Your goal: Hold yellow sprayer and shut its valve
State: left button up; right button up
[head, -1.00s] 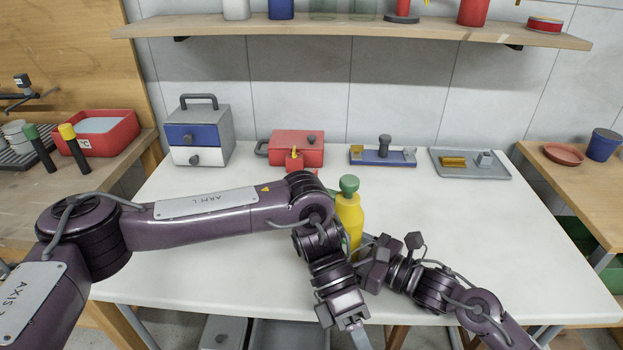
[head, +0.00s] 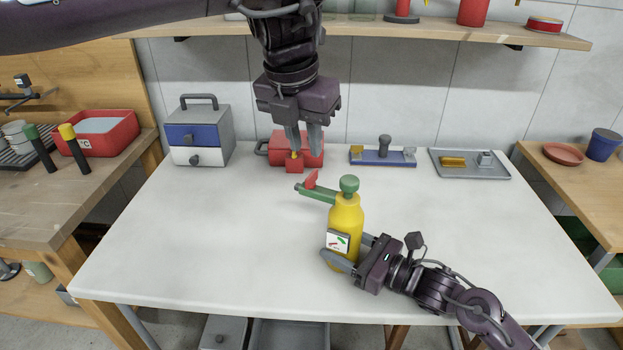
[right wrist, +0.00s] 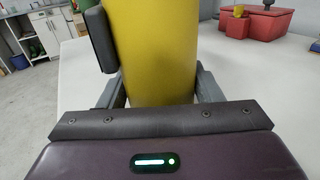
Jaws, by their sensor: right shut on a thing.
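The yellow sprayer (head: 346,220) stands upright near the front of the white table. It has a green top knob (head: 349,184) and a green spout (head: 318,193) pointing left. A red valve lever (head: 311,179) sticks up at a slant from the spout. My right gripper (head: 347,254) is shut around the lower body of the sprayer; the yellow body (right wrist: 152,50) also fills the space between the fingers in the right wrist view. My left gripper (head: 305,143) points down, empty, fingers apart, above the lever in the picture and overlapping the red box behind.
The red box (head: 309,153), a grey drawer unit (head: 214,120), a blue holder (head: 375,158) and a grey tray (head: 497,171) stand along the back. A shelf (head: 400,32) hangs above. The table's left and middle front are clear.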

aim_at(311, 174)
pick_arm(q)
jog(key=shift+x, duration=3.4)
jog(key=shift+c, duration=0.2)
grip_shut()
